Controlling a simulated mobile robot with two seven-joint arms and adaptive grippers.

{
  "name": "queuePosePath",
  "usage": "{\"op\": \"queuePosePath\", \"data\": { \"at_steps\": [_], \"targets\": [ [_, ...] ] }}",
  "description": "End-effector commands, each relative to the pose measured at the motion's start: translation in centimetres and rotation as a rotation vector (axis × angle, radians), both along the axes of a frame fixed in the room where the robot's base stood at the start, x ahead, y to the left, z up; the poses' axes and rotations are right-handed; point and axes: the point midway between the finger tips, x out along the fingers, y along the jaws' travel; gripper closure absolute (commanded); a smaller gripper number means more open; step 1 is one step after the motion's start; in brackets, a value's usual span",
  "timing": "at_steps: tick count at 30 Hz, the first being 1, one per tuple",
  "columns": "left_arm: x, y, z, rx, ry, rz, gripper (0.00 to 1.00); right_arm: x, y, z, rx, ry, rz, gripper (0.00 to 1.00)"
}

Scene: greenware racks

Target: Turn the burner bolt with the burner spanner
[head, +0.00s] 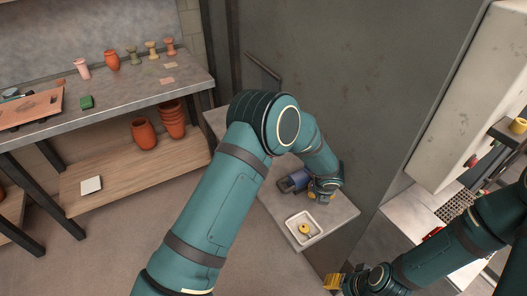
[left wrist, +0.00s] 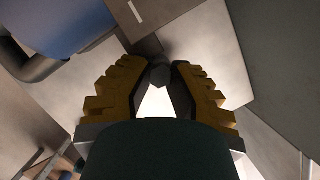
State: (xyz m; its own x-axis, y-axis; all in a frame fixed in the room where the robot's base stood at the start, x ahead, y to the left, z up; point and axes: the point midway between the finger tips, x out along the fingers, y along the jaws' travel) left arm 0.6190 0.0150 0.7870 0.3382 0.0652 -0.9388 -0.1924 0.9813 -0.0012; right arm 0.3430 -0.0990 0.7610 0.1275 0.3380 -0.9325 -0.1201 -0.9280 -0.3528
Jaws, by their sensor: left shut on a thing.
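My left gripper (head: 322,192) is low over the small grey stand at the wall. In the left wrist view its yellow fingers (left wrist: 158,85) are closed on a dark grey piece (left wrist: 158,75), seen nearly end-on; I cannot tell its full shape or whether it is the burner spanner. A blue cylinder with a dark end (head: 293,182) lies just left of the gripper; the blue body also shows in the left wrist view (left wrist: 65,25). I cannot make out the burner bolt. My right gripper (head: 333,283) is at the bottom edge; its jaw opening is unclear.
A white tray (head: 290,222) with a small yellow piece (head: 304,229) sits on the stand's (head: 336,215) front part. A grey workbench (head: 190,85) with pots stands at the left. A pale cabinet (head: 465,95) and a bench are at the right.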

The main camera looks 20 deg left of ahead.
Motion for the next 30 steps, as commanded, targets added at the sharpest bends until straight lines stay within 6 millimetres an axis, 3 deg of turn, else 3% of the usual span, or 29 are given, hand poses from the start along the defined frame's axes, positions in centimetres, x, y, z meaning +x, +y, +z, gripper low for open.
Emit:
{"op": "queuePosePath", "data": {
  "at_steps": [4, 5, 6, 16, 30],
  "targets": [
    [-0.3, 0.1, -0.4, 0.002, 0.008, -0.001, 1.0, 0.0, 0.0, 0.0, 0.0, 0.0, 0.0, 0.53],
    [-0.3, 0.1, -0.4, 0.003, 0.008, -0.001, 0.73, 0.0, 0.0, 0.0, 0.0, 0.0, 0.0, 0.53],
    [-0.3, 0.1, -0.4, 0.003, 0.008, -0.001, 0.64, 0.0, 0.0, 0.0, 0.0, 0.0, 0.0, 0.53],
    [-0.2, 0.0, 0.1, 0.002, 0.002, 0.0, 0.64, 0.0, 0.0, 0.1, 0.0, 0.0, 0.0, 0.53],
    [-1.5, -0.3, 4.2, 0.001, 0.001, 0.0, 0.64, 0.0, 0.0, 2.6, 0.0, 0.0, 0.0, 0.53]
  ]
}}
